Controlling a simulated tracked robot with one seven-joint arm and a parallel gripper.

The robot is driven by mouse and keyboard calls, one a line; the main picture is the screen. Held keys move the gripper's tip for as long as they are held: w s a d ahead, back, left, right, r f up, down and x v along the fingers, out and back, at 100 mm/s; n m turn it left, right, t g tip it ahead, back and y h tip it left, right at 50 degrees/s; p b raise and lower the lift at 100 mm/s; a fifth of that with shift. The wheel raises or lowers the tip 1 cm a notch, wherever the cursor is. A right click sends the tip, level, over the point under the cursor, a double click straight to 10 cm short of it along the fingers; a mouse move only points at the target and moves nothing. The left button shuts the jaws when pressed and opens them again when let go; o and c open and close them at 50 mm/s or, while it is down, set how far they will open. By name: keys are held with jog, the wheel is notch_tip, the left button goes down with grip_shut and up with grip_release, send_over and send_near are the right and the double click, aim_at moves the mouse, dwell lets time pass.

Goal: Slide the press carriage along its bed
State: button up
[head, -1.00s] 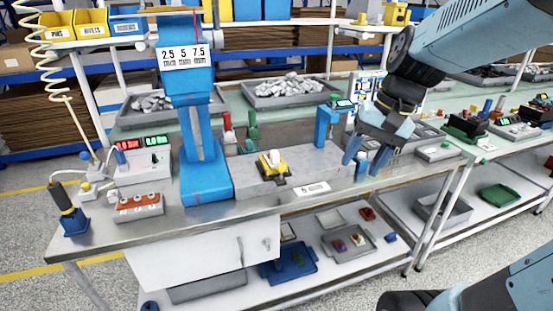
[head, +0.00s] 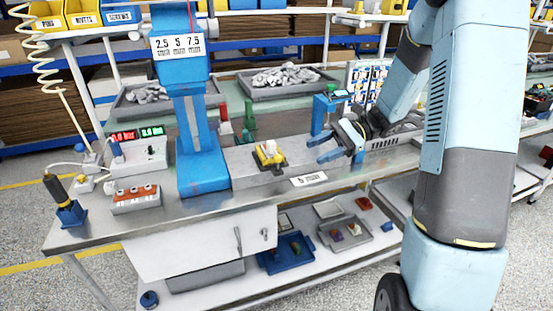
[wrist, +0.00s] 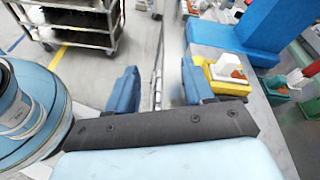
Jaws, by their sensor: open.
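The press carriage (head: 268,154), a yellow block with a whitish part on top and a dark base, sits on the grey bed (head: 300,152) right of the blue press column (head: 200,150). My gripper (head: 318,149) is open and empty, pointing left, to the right of the carriage and apart from it in the head view. In the wrist view the two blue fingers (wrist: 160,88) stand wide apart, and the carriage (wrist: 228,76) shows just beyond the right finger, partly hidden by it. The carriage is not between the fingers.
A blue post (head: 322,112) stands at the bed's right end, close to my gripper. A white label plate (head: 309,179) lies at the bed's front. Red and green displays (head: 137,133) and a box with orange switches (head: 134,197) are at left.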

aim_at(277, 158)
jog(key=w+d+f+m+t+y, duration=0.2)
jog(key=w+f+m+y, duration=0.2)
jog(key=w+f, duration=0.2)
jog(key=a, duration=0.4)
jog(key=s+a, duration=0.1)
jog(key=a, duration=0.8)
jog(key=shift+s+a+r, duration=0.2)
jog(key=shift+a, duration=0.15)
jog(key=shift+c, duration=0.3)
grip_shut()
